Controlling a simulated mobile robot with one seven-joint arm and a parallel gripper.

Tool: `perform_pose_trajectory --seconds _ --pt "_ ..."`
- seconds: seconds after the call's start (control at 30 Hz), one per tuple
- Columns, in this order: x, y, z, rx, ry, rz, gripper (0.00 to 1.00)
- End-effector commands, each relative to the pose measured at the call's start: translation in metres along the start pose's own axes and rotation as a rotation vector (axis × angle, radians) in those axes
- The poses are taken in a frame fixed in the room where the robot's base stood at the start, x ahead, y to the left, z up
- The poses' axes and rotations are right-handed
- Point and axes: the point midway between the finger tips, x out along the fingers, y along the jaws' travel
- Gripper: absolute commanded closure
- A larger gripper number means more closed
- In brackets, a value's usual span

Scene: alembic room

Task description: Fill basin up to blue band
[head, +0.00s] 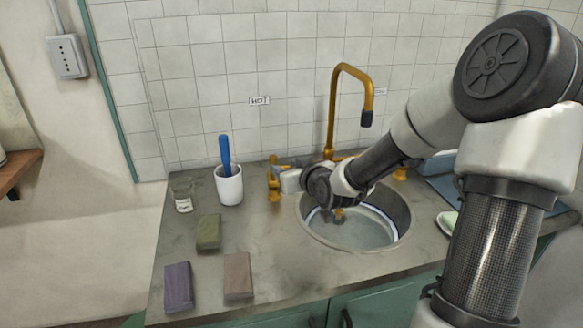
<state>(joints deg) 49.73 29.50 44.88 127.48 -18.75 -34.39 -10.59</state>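The round metal basin (402,208) is set in the grey counter, and a pale bluish band (393,228) runs around its inside wall. The basin floor looks greyish and glossy; I cannot tell the water level. A gold spout (333,100) arches over it with a dark tip (366,119), and no stream shows below the tip. A gold tap handle (273,182) stands left of the basin. My gripper (284,178) is beside or at this handle; its fingers are small and partly hidden by my wrist. A second gold tap part (400,174) shows to the right, partly behind my arm.
A white cup (229,188) with a blue-handled item (225,152) and a small glass (182,196) stand left of the tap. Green (208,232), purple (178,287) and brownish (238,275) blocks lie on the front left counter. A small label (260,100) is on the tiles.

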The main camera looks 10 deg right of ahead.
Motion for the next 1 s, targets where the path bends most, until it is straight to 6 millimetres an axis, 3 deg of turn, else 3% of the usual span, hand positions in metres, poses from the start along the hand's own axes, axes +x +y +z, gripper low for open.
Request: perform_pose_trajectory --seconds 0.1,0.23,0.67,0.87,1.0 --pt "-0.020 0.001 -0.002 -0.001 -0.001 0.003 0.62" --pt "-0.032 0.000 -0.001 0.000 0.000 0.001 0.62" --pt "-0.036 -0.001 0.001 -0.006 -0.006 0.000 0.62" --pt "-0.044 -0.011 0.002 -0.170 -0.139 0.025 0.62" --pt "-0.073 -0.013 -0.018 -0.332 -0.267 0.092 0.62"
